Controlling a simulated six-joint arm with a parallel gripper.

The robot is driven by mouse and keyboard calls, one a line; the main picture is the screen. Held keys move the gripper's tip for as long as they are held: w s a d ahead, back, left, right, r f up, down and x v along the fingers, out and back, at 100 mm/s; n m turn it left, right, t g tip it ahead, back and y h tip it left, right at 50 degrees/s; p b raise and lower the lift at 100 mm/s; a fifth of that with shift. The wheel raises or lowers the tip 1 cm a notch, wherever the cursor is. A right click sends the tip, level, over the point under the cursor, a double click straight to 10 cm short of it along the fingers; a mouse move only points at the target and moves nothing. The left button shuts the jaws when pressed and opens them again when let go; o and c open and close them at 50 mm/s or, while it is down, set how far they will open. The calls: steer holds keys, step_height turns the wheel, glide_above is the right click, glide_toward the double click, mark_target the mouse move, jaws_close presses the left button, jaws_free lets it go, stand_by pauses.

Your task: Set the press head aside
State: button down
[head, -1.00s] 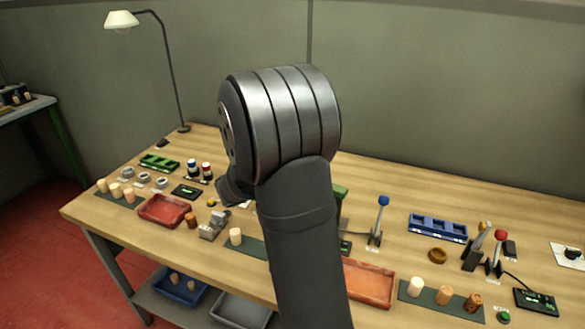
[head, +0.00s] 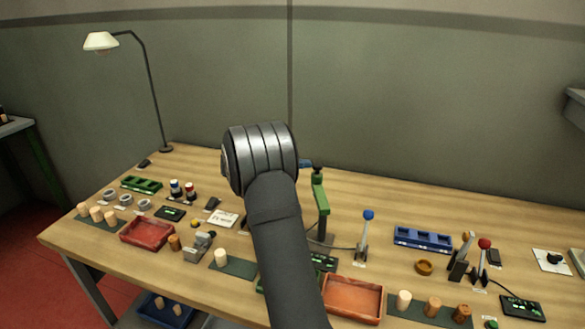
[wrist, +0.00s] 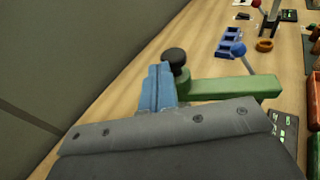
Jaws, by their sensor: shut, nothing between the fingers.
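A green press (head: 322,198) stands in the middle of the bench. Its green arm (wrist: 230,88) reaches across the wrist view and carries a round black knob (wrist: 175,60) at one end. My gripper (head: 312,164) shows as a small blue tip beside the top of the press, partly hidden behind my own arm. In the wrist view its blue fingers (wrist: 158,76) are together and empty, right beside the black knob. I cannot tell whether they touch it. My grey wrist hides the lower part of the press in the wrist view.
A blue lever (head: 366,230) and a blue tray (head: 423,239) stand to the right of the press. A lamp (head: 150,75) stands at the back left. The back of the bench is mostly clear.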

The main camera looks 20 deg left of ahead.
steer(key=x, duration=0.3)
steer(key=shift+w+d+r, duration=0.25)
steer(key=shift+d+r, duration=0.05)
steer(key=shift+r, duration=0.05)
steer(key=shift+w+d, duration=0.2)
steer(key=shift+d, duration=0.35)
steer(key=shift+w+d, duration=0.2)
steer(key=shift+d, duration=0.3)
steer(key=w+a+r, duration=0.2)
steer(key=a, duration=1.1)
steer(key=shift+a, duration=0.3)
steer(key=shift+w+d+r, duration=0.1)
steer(key=shift+d, duration=0.05)
steer(key=s+d+f, duration=0.2)
steer(key=d, duration=1)
steer(key=shift+d, duration=0.3)
